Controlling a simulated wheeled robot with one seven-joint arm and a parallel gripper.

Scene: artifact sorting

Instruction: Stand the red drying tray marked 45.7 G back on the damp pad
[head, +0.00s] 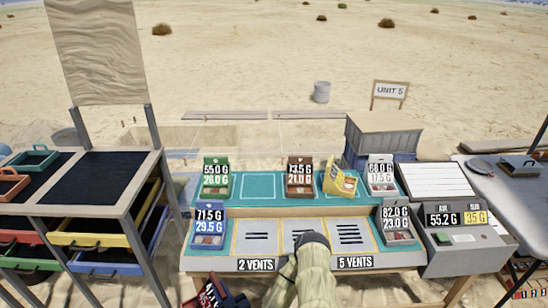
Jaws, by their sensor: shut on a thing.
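A dark red tray (209,296) with tilted white lettering shows at the bottom edge, left of my arm. Its figures are only partly legible. My gripper (236,301) appears to be at its right side, shut on it, largely cut off by the frame. The tray is tilted and is in front of the bench, apart from the pads. No pad is labelled damp. A teal mat (262,184) lies along the bench's back row. In the front row are grey pads with yellow outlines, including a left one (257,248) and a slotted right one (350,222).
Labelled trays stand on the bench: green (216,178), brown (299,178), grey-white (381,176), blue (209,226) and grey (396,224). A yellow tray (340,180) leans at the back. My arm hides part of the front row. A scale (460,240) stands right, a rack (135,190) left.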

